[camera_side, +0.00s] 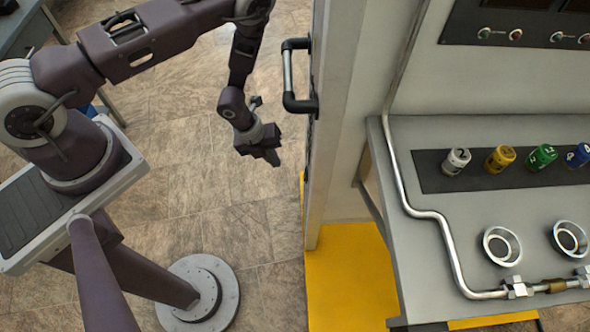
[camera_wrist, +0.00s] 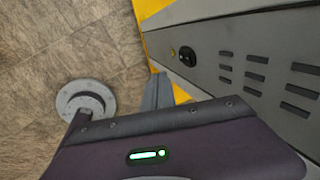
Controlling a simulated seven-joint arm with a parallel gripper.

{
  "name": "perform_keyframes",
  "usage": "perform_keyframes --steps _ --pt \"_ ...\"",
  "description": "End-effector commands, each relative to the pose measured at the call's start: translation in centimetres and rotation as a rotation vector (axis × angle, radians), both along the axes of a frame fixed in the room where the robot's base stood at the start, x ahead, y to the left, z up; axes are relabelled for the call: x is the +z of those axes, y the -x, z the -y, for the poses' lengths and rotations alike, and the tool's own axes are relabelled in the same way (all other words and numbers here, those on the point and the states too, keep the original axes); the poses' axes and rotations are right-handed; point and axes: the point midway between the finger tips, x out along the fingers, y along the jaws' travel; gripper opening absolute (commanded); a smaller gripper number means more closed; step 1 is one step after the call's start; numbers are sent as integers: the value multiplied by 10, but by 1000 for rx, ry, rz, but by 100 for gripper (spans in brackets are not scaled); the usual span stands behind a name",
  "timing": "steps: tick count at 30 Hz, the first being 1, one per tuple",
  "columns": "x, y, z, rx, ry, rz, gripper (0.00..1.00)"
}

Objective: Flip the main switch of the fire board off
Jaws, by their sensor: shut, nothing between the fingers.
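My gripper (camera_side: 270,156) is shut and empty in the side view, pointing toward the tall cabinet panel (camera_side: 335,120), with a gap between them. In the wrist view the gripper's grey fingers (camera_wrist: 157,88) are together, close to the lower left edge of a grey panel (camera_wrist: 225,45). On that panel is a black rotary-looking switch (camera_wrist: 187,56) with a small yellow mark beside it. I cannot tell which position the switch is in, or read any label naming the fire board. In the side view the panel's face is seen edge-on, so the switch is hidden.
A black bar handle (camera_side: 290,85) sticks out from the cabinet above my gripper. Vent slots (camera_wrist: 265,76) line the panel. A grey bench (camera_side: 440,225) with a pipe, coloured cylinders and round cups stands right of the cabinet. Open tiled floor (camera_side: 215,190) lies left of it.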

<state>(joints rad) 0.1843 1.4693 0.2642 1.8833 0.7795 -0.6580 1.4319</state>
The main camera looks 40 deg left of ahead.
Motion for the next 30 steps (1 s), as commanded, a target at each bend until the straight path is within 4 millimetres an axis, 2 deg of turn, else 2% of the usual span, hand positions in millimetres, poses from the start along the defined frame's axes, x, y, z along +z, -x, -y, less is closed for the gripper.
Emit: perform_keyframes --steps 3,10,12,18,30 --pt "-26 -5 6 -2 0 0 0" --pt "-73 -17 17 0 1 -1 0" --pt "-73 -28 27 -1 3 3 0" --pt "-76 -43 43 1 0 0 0" --pt "-76 -46 46 -1 0 -1 0"
